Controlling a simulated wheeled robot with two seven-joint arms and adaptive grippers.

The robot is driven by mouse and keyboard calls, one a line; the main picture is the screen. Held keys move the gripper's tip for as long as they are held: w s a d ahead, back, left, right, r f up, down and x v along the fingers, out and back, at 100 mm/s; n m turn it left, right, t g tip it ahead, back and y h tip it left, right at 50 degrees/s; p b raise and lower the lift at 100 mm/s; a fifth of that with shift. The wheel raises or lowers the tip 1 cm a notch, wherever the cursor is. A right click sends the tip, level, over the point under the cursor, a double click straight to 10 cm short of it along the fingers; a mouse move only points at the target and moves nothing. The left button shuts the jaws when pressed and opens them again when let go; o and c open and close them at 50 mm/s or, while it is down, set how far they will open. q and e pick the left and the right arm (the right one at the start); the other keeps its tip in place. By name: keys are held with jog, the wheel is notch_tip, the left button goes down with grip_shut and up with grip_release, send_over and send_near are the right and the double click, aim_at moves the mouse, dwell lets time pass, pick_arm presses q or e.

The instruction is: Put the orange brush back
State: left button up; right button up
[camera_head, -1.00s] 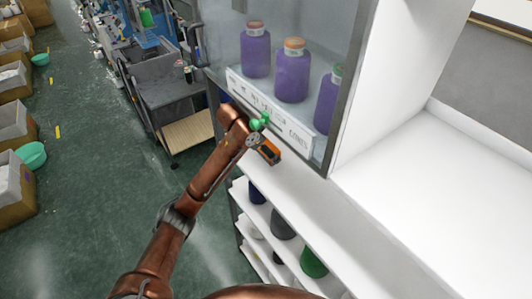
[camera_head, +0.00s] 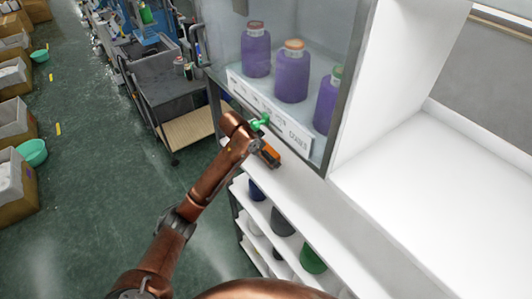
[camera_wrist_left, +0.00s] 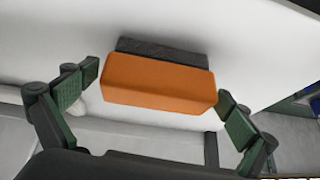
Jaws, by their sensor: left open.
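The orange brush (camera_head: 269,155) lies on the white shelf top below the glass-fronted cabinet. In the left wrist view the brush (camera_wrist_left: 158,84) shows an orange block with a dark grey strip along its far side. My left gripper (camera_head: 262,133) is at the brush in the head view, coming from the left. In the wrist view my left gripper (camera_wrist_left: 160,90) is open, with one green-padded finger on each side of the brush. The right finger is near the brush's end, and a gap shows at the left finger. My right gripper is not in view.
Purple bottles (camera_head: 291,76) stand behind the cabinet glass, above a white label strip (camera_head: 270,107). Coloured cones (camera_head: 312,259) sit on the lower shelves (camera_head: 260,214). A grey cart (camera_head: 170,97) stands at the upper left. The white surface (camera_head: 440,200) at right is clear.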

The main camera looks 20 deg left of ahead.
pick_arm(q)
jog(key=b+v, duration=0.3)
jog(key=v, duration=0.9)
jog(key=shift+f, duration=0.1)
jog(key=shift+a, duration=0.1)
